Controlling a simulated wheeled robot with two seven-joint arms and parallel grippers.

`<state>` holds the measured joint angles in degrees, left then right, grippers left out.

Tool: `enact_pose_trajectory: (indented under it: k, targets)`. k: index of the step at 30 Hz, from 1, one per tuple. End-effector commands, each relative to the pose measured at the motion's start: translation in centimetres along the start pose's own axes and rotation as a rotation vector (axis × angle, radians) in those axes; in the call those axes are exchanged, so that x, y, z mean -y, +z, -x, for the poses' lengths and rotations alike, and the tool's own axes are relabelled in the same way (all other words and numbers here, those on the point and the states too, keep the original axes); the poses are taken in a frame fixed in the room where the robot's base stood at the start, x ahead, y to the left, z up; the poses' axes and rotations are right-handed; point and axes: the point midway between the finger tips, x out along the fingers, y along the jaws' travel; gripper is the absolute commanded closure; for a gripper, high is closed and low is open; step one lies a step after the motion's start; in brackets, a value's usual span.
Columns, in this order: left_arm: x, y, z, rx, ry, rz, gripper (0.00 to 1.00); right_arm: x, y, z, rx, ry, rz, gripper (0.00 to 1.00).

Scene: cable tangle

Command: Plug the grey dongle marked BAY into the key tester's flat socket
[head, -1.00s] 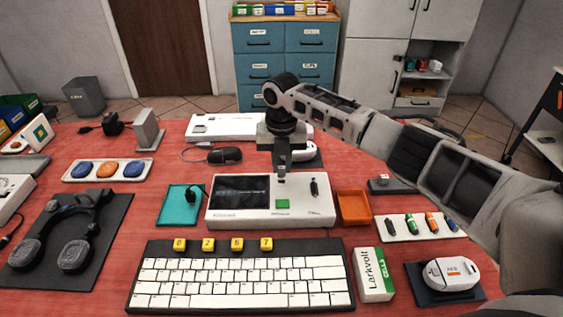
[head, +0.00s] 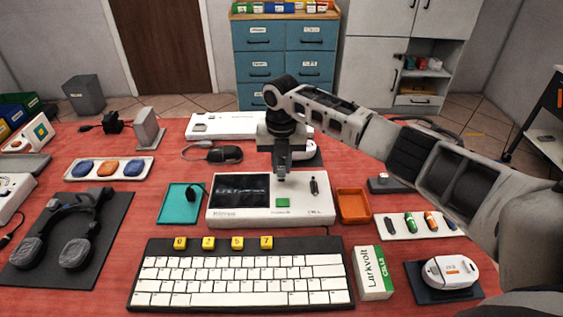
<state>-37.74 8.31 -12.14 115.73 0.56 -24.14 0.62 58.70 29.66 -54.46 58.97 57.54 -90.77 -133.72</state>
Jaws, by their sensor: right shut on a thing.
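The key tester (head: 228,215) is a white box with a dark screen and a green square, in the middle of the red table. My right gripper (head: 282,168) hangs pointing down over the tester's back edge, right of the screen. It is shut on a small grey piece (head: 282,178), likely the dongle, mostly hidden by the fingers; no BAY mark is readable. The piece's lower end is at or just above the tester's top; I cannot tell whether it is in a socket. The flat socket is not clearly visible. A dark upright part (head: 314,187) stands at the tester's right. My left gripper is not in view.
A teal tray (head: 173,211) with a dark piece lies left of the tester, an orange tray (head: 354,206) right. A keyboard (head: 240,283) lies in front. A white strip (head: 393,231) holds several small sticks. A white box (head: 210,126) lies behind.

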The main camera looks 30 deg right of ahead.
Motion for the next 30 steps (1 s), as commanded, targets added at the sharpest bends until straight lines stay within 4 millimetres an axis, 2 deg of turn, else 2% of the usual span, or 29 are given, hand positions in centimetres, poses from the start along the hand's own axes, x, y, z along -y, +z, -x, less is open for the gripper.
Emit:
enact_pose_trajectory:
  k: [28,29,30]
  targets:
    - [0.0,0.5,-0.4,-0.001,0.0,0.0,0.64,0.0,0.0,-1.8,-0.001,-0.001,-0.001,1.0]
    - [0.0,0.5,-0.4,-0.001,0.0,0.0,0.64,0.0,0.0,-1.8,-0.001,-0.001,-0.001,0.77]
    - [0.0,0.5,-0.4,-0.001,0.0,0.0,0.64,0.0,0.0,-1.8,-0.001,-0.001,-0.001,0.66]
